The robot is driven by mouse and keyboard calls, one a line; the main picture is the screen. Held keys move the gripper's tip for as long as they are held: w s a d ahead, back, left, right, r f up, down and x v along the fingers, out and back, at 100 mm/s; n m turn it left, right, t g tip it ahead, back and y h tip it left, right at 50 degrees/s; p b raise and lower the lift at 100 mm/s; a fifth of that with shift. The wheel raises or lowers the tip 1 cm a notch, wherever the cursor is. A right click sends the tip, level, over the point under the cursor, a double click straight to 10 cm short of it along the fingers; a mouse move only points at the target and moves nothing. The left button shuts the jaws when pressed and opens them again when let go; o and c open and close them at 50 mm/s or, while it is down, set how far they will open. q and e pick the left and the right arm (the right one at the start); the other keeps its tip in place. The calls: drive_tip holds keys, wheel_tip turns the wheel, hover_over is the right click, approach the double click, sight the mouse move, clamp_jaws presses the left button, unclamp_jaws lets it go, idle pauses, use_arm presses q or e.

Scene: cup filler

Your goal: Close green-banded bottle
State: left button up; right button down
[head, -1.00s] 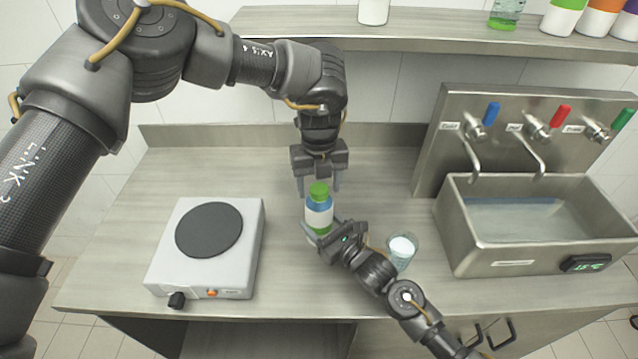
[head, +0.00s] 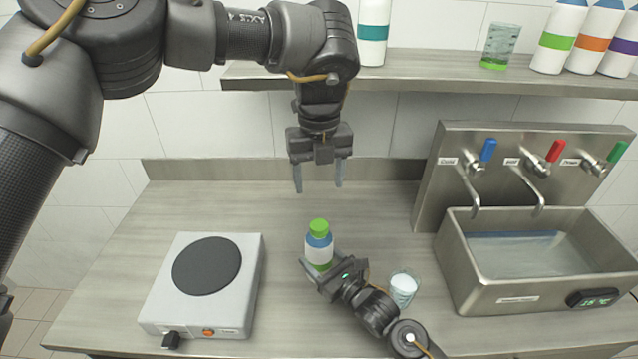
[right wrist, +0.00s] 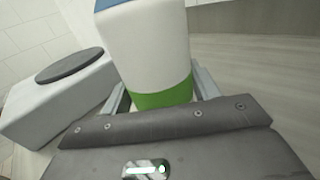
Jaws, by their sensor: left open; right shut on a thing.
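The green-banded bottle (head: 319,250) stands upright on the counter, with a white body, a blue upper part and a green cap (head: 319,228) on its top. In the right wrist view the bottle (right wrist: 148,45) shows its green band low down, between the jaws. My right gripper (head: 321,268) is shut on the bottle near its base. My left gripper (head: 318,188) is open and empty, pointing down, apart from the bottle and above and behind its cap. Whether the cap is screwed tight cannot be told.
A glass of white content (head: 403,289) stands just right of my right gripper. A hotplate (head: 240,290) is on the left, a metal sink (head: 470,278) with taps on the right. A shelf (head: 430,70) at the back holds bottles and a green-bottomed glass (head: 498,47).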

drive_tip(key=shift+c, duration=1.5)
unclamp_jaws()
drive_tip(key=shift+d, duration=0.1)
drive_tip(key=shift+s+d+f, duration=0.1)
drive_tip(key=shift+s+d, duration=0.1)
drive_tip(key=shift+s, duration=0.1)
drive_tip(key=b+v, duration=0.3)
drive_tip(key=v, duration=0.5)
drive_tip(key=shift+s+d, duration=0.25)
drive_tip(key=shift+d, duration=0.05)
drive_tip(key=shift+s+d, duration=0.4)
drive_tip(key=shift+s, duration=0.1)
